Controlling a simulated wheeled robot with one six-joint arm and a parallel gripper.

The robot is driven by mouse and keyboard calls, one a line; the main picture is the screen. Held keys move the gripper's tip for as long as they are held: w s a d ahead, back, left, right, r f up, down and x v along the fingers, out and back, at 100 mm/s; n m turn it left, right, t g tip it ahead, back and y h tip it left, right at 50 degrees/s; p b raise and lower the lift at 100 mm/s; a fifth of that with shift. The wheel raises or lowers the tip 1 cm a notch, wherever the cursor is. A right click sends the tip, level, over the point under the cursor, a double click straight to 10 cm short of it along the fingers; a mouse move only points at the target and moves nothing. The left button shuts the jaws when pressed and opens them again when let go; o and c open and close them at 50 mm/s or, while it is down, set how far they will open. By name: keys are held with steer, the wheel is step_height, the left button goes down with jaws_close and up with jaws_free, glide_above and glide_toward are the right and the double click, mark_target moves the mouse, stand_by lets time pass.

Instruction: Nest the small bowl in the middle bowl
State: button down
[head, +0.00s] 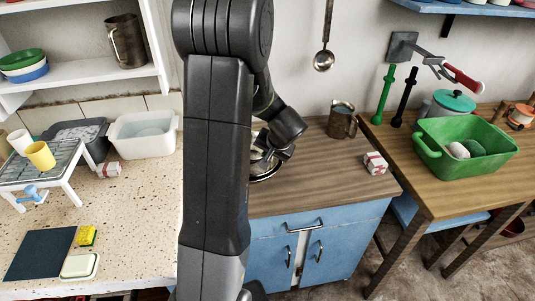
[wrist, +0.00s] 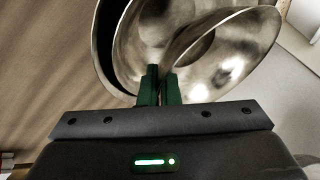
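In the wrist view, the small bowl (wrist: 225,50) is shiny metal and tilted, with its near rim between my gripper's green fingers (wrist: 161,84). The fingers are close together on that rim. Behind it and to the left is a wider metal bowl (wrist: 128,50), which looks like the middle bowl. A dark band runs along its left edge; I cannot tell whether that is a second bowl around it. The small bowl overlaps the wider one in the picture; whether they touch is unclear. In the head view, my gripper (head: 268,158) is over the wooden counter, and my arm hides most of the bowls.
A metal mug (head: 342,121) and a red-and-white packet (head: 375,163) stand on the wooden counter (head: 320,190) to the right. A white basin (head: 143,134) is left of my arm. A green tub (head: 466,148) stands on the right table. The counter's front right is clear.

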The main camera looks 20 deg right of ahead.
steer(key=shift+f+b, duration=1.4)
steer(key=shift+b, duration=0.1)
steer(key=shift+f+b, duration=0.5)
steer(key=shift+b, duration=0.05)
steer(key=shift+f+b, duration=0.5)
steer(key=shift+b, duration=0.15)
stand_by(0.3)
steer(key=c, duration=1.6)
jaws_free()
steer(key=o, duration=0.5)
steer(key=shift+s, duration=0.1)
steer(key=shift+c, duration=0.2)
